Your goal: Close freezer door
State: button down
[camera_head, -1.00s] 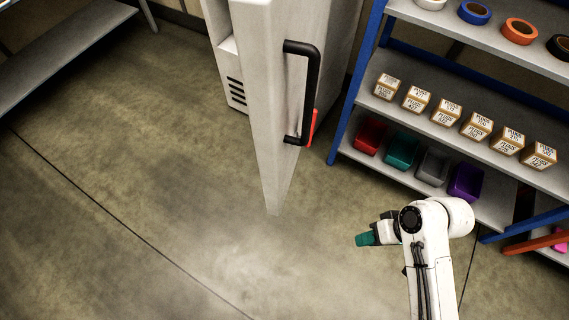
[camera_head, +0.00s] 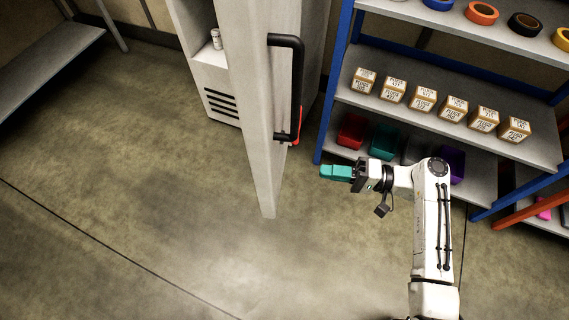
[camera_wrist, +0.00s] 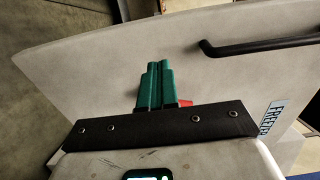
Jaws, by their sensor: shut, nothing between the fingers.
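The freezer (camera_head: 217,85) stands at the top middle of the head view. Its pale door (camera_head: 262,150) is open and swung out toward me, seen almost edge-on, with a black bar handle (camera_head: 298,85) on its right face. My gripper (camera_head: 323,172) is shut and empty, with teal fingers, to the right of the door's lower part. In the wrist view the shut fingers (camera_wrist: 158,68) point at the door's pale face (camera_wrist: 110,65), and the handle (camera_wrist: 260,45) is to their right. Whether the fingers touch the door cannot be told.
A blue-framed shelf (camera_head: 345,80) with boxes, tape rolls and coloured bins stands at right, close to my arm. A small white container (camera_head: 216,39) shows inside the freezer. A grey bench (camera_head: 45,55) is at upper left. The floor (camera_head: 130,180) at left is clear.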

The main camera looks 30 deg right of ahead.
aim_at(273, 165)
jog(key=p+x, duration=0.2)
jog(key=x, duration=0.9)
jog(key=shift+a, duration=0.15)
